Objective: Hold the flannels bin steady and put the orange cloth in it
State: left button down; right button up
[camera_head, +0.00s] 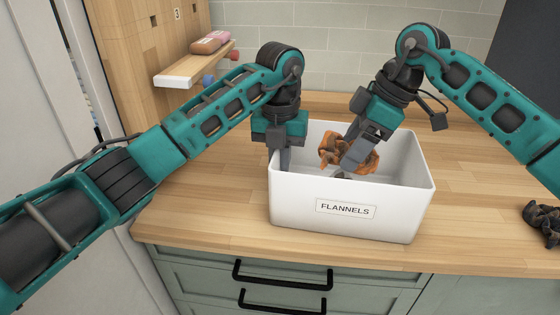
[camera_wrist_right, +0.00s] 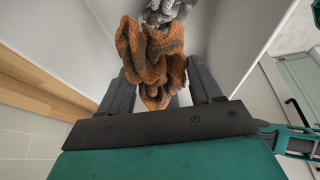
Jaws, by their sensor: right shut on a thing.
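The white flannels bin (camera_head: 300,205) stands upright on the wooden counter, its label facing me. My left gripper (camera_head: 285,160) points down at the bin's left wall; whether its jaws are closed on the rim is hidden. My right gripper (camera_head: 355,160) is inside the bin's opening, shut on the crumpled orange cloth (camera_head: 331,150), which hangs below rim height. In the right wrist view the orange cloth (camera_wrist_right: 150,55) bunches between the fingers of the right gripper (camera_wrist_right: 155,90). A grey cloth (camera_wrist_right: 165,10) lies beyond it inside the bin.
A dark crumpled cloth (camera_head: 543,222) lies on the counter (camera_head: 470,200) at the far right. A small wooden shelf (camera_head: 195,68) with rolled pink and tan items is at the back left. Drawers with black handles (camera_head: 285,277) are below the counter's front edge.

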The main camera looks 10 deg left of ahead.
jog(key=o, duration=1.1)
jog(key=v, duration=1.2)
jog(key=shift+r, duration=0.1)
pick_arm(q)
jog(key=c, duration=1.1)
grip_release()
